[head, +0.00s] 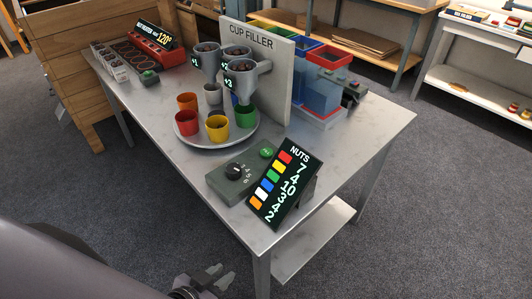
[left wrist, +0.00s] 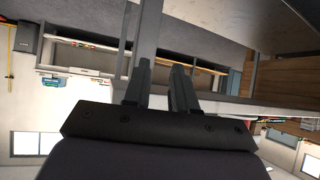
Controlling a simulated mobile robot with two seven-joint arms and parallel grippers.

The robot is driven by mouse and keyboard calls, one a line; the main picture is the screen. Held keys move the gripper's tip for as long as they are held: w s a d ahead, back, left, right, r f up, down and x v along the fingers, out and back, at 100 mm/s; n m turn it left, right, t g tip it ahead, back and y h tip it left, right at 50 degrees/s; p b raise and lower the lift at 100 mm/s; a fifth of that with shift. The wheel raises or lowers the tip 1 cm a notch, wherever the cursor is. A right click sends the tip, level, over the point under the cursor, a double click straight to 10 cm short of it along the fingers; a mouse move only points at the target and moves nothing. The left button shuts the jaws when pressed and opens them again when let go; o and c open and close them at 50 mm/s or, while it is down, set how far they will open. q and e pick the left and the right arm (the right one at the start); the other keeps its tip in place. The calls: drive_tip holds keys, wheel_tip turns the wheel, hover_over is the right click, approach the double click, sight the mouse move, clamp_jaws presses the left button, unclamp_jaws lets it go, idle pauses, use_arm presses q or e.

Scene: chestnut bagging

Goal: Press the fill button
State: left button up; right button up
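The grey control box (head: 238,177) sits on the metal table's near part in the head view. It carries a black dial (head: 234,171) and a green button (head: 267,152) at its far right corner. No label can be read on this button. My left gripper (head: 222,277) is low at the bottom of the head view, off the table's near edge and well apart from the box. In the left wrist view its two fingers (left wrist: 162,66) stand apart with nothing between them. My right gripper is not in view.
The lit NUTS board (head: 284,184) stands right beside the box. Behind are the round tray (head: 216,143) of coloured cups and the CUP FILLER panel (head: 281,80) with funnels. Another green button (head: 149,74) is farther left.

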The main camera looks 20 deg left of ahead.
use_arm(q)
clamp_jaws()
drive_tip(key=shift+s, duration=0.1)
idle(1.3)
